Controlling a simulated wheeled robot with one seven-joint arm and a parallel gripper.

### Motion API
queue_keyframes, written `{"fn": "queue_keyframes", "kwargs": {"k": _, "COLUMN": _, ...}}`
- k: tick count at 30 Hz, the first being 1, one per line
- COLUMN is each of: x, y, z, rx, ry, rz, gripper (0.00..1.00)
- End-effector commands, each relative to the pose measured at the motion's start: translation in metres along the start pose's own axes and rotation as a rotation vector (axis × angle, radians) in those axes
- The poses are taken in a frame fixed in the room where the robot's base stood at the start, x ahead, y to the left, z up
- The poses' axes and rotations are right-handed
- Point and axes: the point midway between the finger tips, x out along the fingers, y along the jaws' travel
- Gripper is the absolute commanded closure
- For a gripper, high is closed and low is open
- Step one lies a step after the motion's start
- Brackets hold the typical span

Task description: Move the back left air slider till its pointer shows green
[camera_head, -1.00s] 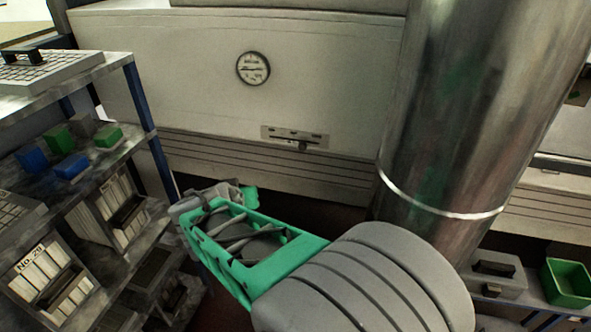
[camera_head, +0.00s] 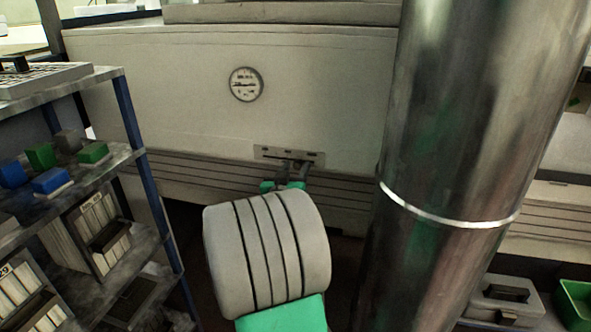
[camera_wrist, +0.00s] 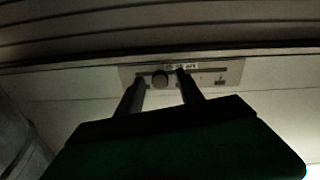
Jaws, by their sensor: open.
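The air slider's pale plate (camera_head: 262,153) is on the machine's light wall, below a round gauge (camera_head: 246,84) with a dark rim. The gauge's pointer and any green zone are too small to read surely. In the wrist view the plate (camera_wrist: 225,73) has a dark slot, and a dark round knob (camera_wrist: 159,79) shows between the two open fingers of my gripper (camera_wrist: 160,76). I cannot tell whether either finger touches the knob.
A shelf rack (camera_head: 100,78) with blue and green boxes and files stands at the left. A large shiny metal pipe (camera_head: 450,130) rises close at the right. A green bin (camera_head: 577,300) is at the lower right. The wall beside the gauge is clear.

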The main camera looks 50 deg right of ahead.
Motion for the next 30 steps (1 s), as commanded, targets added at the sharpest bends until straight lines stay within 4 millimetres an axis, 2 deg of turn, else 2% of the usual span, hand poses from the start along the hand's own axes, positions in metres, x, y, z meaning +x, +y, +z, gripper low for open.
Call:
{"fn": "queue_keyframes", "kwargs": {"k": 3, "x": -0.0003, "y": -0.0001, "z": 0.0001, "rx": 0.0, "ry": 0.0, "rz": 0.0, "gripper": 0.57}}
{"fn": "queue_keyframes", "kwargs": {"k": 19, "x": -0.0007, "y": -0.0003, "z": 0.0003, "rx": -0.001, "ry": -0.001, "rz": 0.0, "gripper": 1.0}}
{"fn": "queue_keyframes", "kwargs": {"k": 30, "x": -0.0008, "y": -0.0006, "z": 0.0003, "rx": -0.001, "ry": -0.001, "rz": -0.001, "gripper": 1.0}}
